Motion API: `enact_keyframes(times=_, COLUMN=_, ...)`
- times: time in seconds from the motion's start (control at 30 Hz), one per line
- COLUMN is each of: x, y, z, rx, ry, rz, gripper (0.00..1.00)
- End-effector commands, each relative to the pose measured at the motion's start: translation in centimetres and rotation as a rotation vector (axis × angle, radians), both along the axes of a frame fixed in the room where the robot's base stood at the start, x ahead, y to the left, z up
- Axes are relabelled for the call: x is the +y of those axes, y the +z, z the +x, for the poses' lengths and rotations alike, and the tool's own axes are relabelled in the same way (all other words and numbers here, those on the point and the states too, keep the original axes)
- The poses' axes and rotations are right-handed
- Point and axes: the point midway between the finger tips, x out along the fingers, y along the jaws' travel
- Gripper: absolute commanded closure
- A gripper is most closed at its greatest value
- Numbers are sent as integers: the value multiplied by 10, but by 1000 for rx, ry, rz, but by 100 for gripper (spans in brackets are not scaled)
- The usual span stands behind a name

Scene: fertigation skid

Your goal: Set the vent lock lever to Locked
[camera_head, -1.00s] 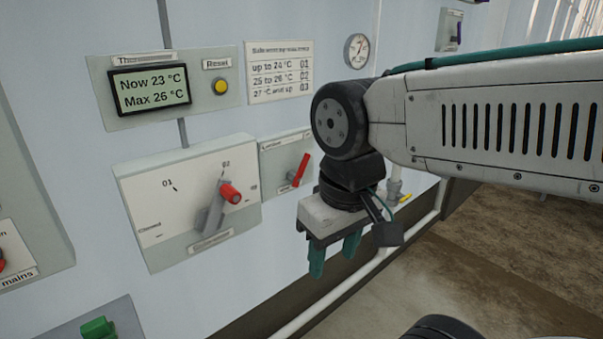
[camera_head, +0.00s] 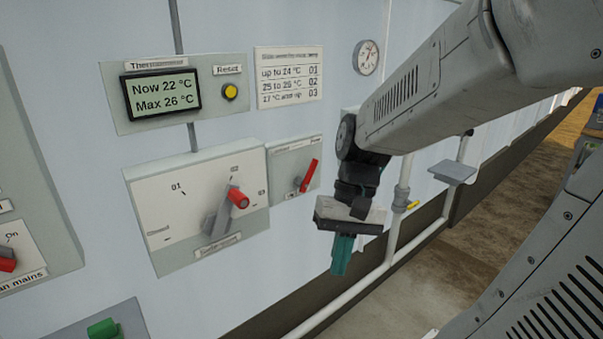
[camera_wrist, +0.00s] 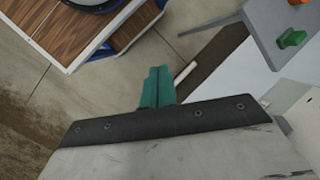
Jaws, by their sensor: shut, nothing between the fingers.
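The vent lock lever (camera_head: 309,175) is a small red lever on a grey plate (camera_head: 283,163) right of the large dial panel. It leans up and to the right. The small print at its ends is too blurred to read. My gripper (camera_head: 341,262) hangs below and right of the lever, apart from it, with its green fingers pointing down. The fingers are together and hold nothing. In the wrist view the closed green fingers (camera_wrist: 157,87) point over the floor, and the lever does not show there.
A larger lever with a red knob (camera_head: 238,199) stands out from the dial panel (camera_head: 165,215) just left. A display (camera_head: 161,95) reads Now 22 °C, Max 26 °C, beside a yellow Reset button (camera_head: 230,92). White pipes (camera_head: 385,255) with a yellow-handled valve (camera_head: 412,207) run behind my gripper.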

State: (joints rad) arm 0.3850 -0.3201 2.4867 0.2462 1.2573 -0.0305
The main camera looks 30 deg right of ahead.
Motion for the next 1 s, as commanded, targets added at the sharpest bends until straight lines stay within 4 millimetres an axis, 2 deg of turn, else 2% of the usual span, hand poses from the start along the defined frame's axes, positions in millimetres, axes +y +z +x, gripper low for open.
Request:
enact_keyframes(times=0.27, x=-18, y=-26, z=50, rx=64, ry=-302, rz=349, gripper=100)
enact_keyframes(times=0.37, x=-30, y=-34, z=72, rx=52, ry=-415, rz=481, gripper=100)
enact_keyframes(times=0.53, x=-64, y=-48, z=112, rx=-16, ry=-619, rz=704, gripper=100)
enact_keyframes(times=0.67, x=-103, y=-60, z=143, rx=-116, ry=-787, rz=865, gripper=100)
enact_keyframes(times=0.77, x=-142, y=-71, z=166, rx=-227, ry=-923, rz=979, gripper=100)
enact_keyframes(times=0.9, x=-207, y=-85, z=192, rx=-442, ry=-1110, rz=1105, gripper=100)
enact_keyframes(times=1.0, x=-245, y=-86, z=208, rx=-607, ry=-1193, rz=1149, gripper=100)
